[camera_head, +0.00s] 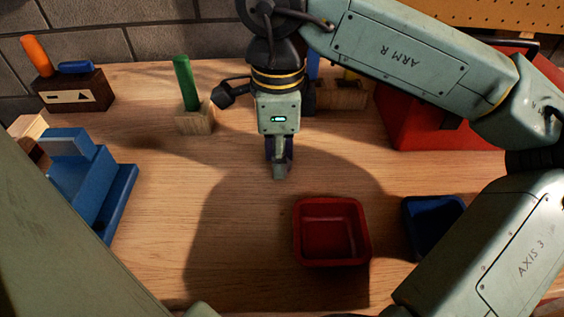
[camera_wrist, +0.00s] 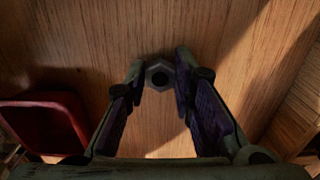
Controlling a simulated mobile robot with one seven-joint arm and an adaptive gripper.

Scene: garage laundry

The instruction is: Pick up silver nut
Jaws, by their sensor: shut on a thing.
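The silver nut (camera_wrist: 158,74) shows in the wrist view as a grey hexagonal ring with a dark hole. It sits between the fingertips of my gripper (camera_wrist: 159,78), which are closed on its two sides. Wooden tabletop shows beyond it. In the head view my gripper (camera_head: 279,170) points down over the middle of the wooden table, behind and left of the red tray. There the nut cannot be made out apart from the fingertips. Whether it touches the table is unclear.
A red tray (camera_head: 300,235) and a blue tray (camera_head: 408,222) stand at the front right. A green peg (camera_head: 186,82) in a wooden block, a blue vise-like object (camera_head: 88,185) and a red box (camera_head: 405,125) surround the clear middle.

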